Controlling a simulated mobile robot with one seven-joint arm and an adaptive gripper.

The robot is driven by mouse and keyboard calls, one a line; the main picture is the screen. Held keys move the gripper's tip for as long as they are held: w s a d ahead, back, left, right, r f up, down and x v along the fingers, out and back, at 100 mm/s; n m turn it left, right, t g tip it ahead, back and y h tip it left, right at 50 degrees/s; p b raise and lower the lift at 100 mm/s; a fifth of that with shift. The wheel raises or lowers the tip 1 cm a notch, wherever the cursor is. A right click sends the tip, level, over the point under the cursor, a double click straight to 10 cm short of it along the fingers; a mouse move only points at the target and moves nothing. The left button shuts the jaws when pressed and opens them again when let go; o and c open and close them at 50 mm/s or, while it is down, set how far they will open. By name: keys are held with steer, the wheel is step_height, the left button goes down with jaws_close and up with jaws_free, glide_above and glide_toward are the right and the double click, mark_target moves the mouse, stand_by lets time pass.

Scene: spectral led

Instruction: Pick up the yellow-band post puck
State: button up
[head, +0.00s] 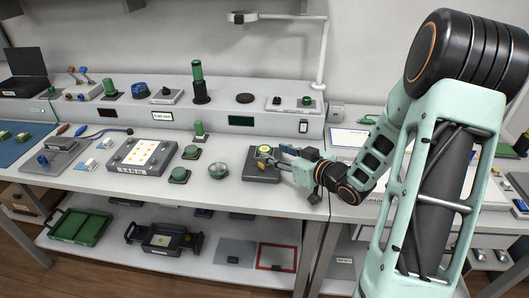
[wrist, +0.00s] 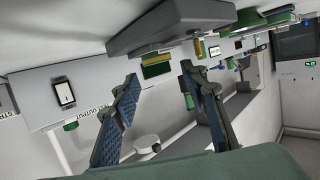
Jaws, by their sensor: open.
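In the head view, a round green puck with a pale yellowish ring (head: 265,149) stands on a dark square base (head: 249,168) at the bench's front. My gripper (head: 277,158) reaches in from the right, with its fingertips close beside the puck. It partly covers the base's right side. In the wrist view the scene is upside down. My gripper's two fingers (wrist: 160,74) stand well apart, with nothing held. A dark grey slab (wrist: 170,22) lies beyond them. A green block shape with a yellow strip shows between the fingertips; I cannot tell whether this is the puck.
A glass-domed green part (head: 218,171) and a green button-like part (head: 179,174) stand left of the base. A raised ledge (head: 225,120) with displays runs behind, and a green post (head: 199,130) stands before it. A lamp arm (head: 323,55) rises behind.

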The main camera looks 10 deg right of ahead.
mark_target(265, 148)
steer(key=x, duration=0.5)
steer(key=shift+d+f, duration=0.1)
steer(key=shift+d, duration=0.05)
steer(key=shift+s, duration=0.1)
steer(key=c, duration=0.9)
